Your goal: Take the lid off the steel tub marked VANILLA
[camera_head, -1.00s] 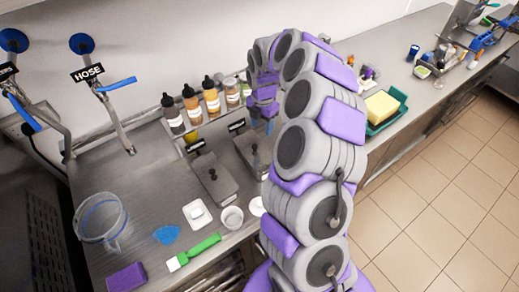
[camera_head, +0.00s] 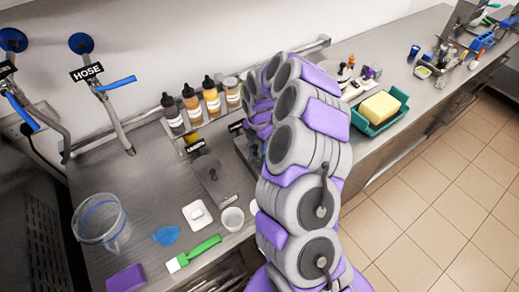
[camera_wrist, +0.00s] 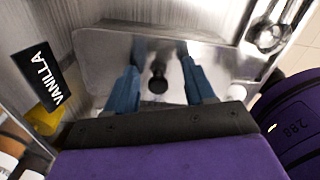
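In the wrist view, a flat steel lid (camera_wrist: 100,58) with rounded corners lies below my gripper (camera_wrist: 160,58). A black round knob (camera_wrist: 158,82) on the lid shows between my two blue fingers, which are spread apart with a gap on each side of it. Whether the fingertips reach down to knob height is hard to tell. The black VANILLA sign (camera_wrist: 41,76) stands at the left edge of the lid. The tub's body is hidden under the lid. In the head view my arm covers most of this spot.
Another lidded steel tub (camera_head: 212,178) sits to the left in the head view. Sauce bottles (camera_head: 191,104) stand on a rack behind. A round steel piece (camera_wrist: 268,36) is right of the lid. A teal tray (camera_head: 374,128) with a yellow block stands farther right.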

